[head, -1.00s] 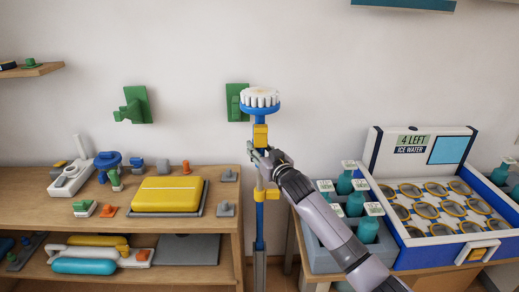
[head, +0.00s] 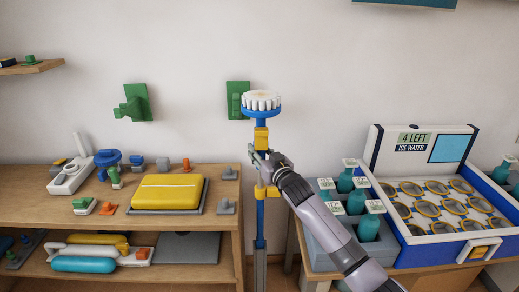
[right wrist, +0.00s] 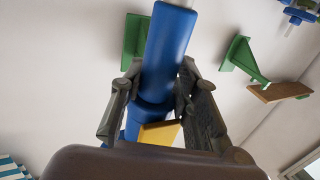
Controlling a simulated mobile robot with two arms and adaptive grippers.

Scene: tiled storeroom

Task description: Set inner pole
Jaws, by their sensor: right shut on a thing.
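A blue pole with a round white-bristled brush head (head: 261,103) stands upright in front of the wall, between the shelf and the cooler table. It has an upper yellow collar (head: 261,137) and a lower yellow collar (head: 267,192). Its lower blue section (head: 260,220) runs down to a grey part (head: 260,262). My right gripper (head: 259,160) is shut on the blue pole just below the upper collar. In the right wrist view the fingers sit on both sides of the blue pole (right wrist: 168,50). My left gripper is not in view.
Green wall brackets (head: 134,104) (head: 237,98) are on the wall, one just behind the brush. A wooden shelf (head: 225,190) with a yellow case (head: 167,192) stands left. A cooler (head: 405,160) and a grey bottle crate (head: 320,258) stand close on the right.

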